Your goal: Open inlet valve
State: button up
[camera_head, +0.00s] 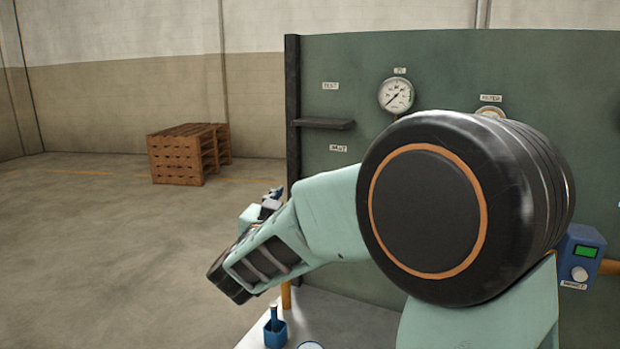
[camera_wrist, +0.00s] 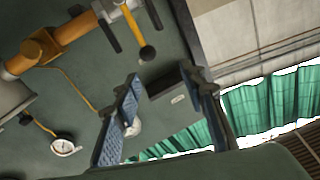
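In the wrist view, a yellow lever with a black ball end (camera_wrist: 136,28) sticks out beside an orange pipe (camera_wrist: 75,28) on the green panel. It looks like the inlet valve's handle, but I cannot read a label on it. My gripper (camera_wrist: 163,76) is open and empty, its two blue-padded fingers apart. The black knob lies just beyond the left fingertip in the picture, apart from it as far as I can tell. In the head view my arm hides the valve and much of the panel (camera_head: 335,220); the gripper's fingers are not clear there.
A dark shelf (camera_head: 325,123) juts from the panel, and also shows ahead of the fingers (camera_wrist: 165,82). A gauge (camera_head: 396,95) and a blue box with a green display (camera_head: 581,258) are on the panel. Wooden pallets (camera_head: 180,155) stand on open floor at left.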

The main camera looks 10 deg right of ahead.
jog(key=shift+m+g, duration=0.3)
jog(key=x, duration=0.3)
jog(key=p+x, duration=0.1)
jog(key=x, duration=0.3)
jog(key=d+f+x, duration=0.1)
jog(key=x, duration=0.2)
jog(key=shift+d, duration=0.25)
grip_shut()
